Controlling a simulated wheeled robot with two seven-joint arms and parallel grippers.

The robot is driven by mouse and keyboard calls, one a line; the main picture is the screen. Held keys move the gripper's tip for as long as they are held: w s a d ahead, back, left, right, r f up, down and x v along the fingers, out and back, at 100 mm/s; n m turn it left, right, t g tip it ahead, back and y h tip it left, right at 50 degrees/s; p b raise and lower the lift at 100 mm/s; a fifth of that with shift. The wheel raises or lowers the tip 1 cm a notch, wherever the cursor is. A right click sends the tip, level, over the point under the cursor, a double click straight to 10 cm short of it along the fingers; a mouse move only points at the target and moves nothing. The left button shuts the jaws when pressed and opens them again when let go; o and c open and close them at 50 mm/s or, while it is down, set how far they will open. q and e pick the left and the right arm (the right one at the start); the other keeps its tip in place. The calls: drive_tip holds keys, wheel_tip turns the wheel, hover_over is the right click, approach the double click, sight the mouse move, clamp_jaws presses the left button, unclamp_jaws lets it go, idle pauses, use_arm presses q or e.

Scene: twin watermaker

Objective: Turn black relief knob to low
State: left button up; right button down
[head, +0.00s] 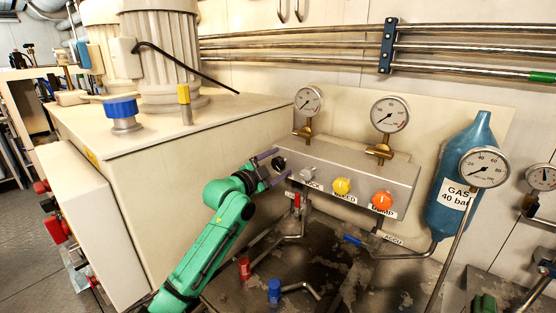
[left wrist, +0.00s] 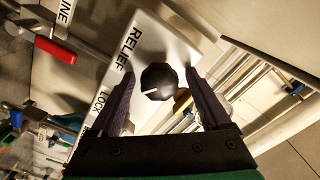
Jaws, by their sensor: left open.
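The black relief knob (left wrist: 159,82) is on a metal panel (left wrist: 150,35) beside the label RELIEF (left wrist: 129,48) in the left wrist view. A white pointer line shows on its face. My left gripper (left wrist: 160,85) is open, with one finger on each side of the knob; I cannot tell whether they touch it. In the head view the knob (head: 278,163) is at the left end of the panel, partly hidden by my left gripper (head: 269,164). The RELIEF label is hidden there. My right gripper is not in view.
A blue gas bottle (head: 467,160) is at the right. A large cream housing (head: 190,150) stands close left of my gripper.

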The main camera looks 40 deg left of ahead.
use_arm(q)
drive_tip(key=shift+f, duration=0.1)
clamp_jaws()
drive_tip(key=shift+n, duration=0.4)
